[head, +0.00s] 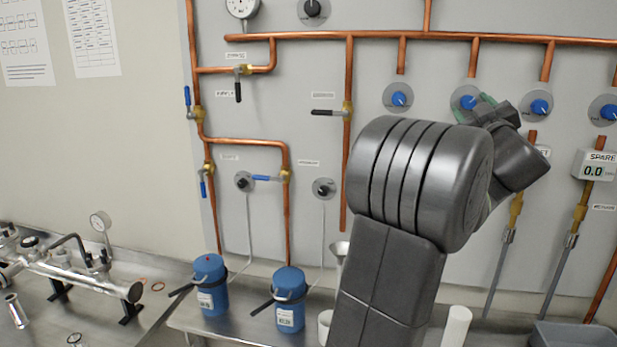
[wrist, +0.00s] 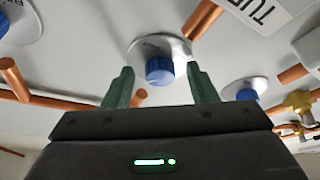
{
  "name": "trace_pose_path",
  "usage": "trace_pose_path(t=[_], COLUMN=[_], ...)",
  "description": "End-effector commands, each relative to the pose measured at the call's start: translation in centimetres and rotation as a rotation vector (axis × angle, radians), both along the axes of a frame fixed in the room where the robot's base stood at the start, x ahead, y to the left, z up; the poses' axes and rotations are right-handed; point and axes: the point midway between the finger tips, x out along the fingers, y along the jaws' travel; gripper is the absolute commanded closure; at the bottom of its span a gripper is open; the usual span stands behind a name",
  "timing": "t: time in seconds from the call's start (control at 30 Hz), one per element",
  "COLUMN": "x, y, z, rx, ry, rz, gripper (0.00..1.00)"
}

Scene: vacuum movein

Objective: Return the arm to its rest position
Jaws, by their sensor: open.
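My arm (head: 385,270) is raised and reaches across the right half of the head view towards the wall panel. My gripper (head: 477,106) is at the row of blue knobs, pointing at the panel. In the wrist view its two green fingers (wrist: 160,76) are apart, with nothing held. A blue knob (wrist: 160,70) on a round silver plate appears between them, with a gap on each side. I cannot tell the depth between the fingertips and the knob. In the head view this knob (head: 466,102) is partly covered by the fingers.
Copper pipes (head: 350,130) and valves run over the panel close to my arm. Two blue flasks (head: 289,297) stand on the steel bench below. A grey bin (head: 575,335) is at the lower right. A metal pipe assembly (head: 75,272) lies at the left.

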Motion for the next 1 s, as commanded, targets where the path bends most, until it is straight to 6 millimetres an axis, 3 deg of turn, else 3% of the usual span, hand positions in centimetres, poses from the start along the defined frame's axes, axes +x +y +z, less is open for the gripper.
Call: trace_pose_path(t=[0.6, 1.0], x=[0.22, 0.20], y=[0.84, 0.86], z=[0.14, -0.13], rx=[0.596, 0.732], ry=[-0.142, -0.175], rz=[0.003, 0.000], gripper=[0.48, 0.48])
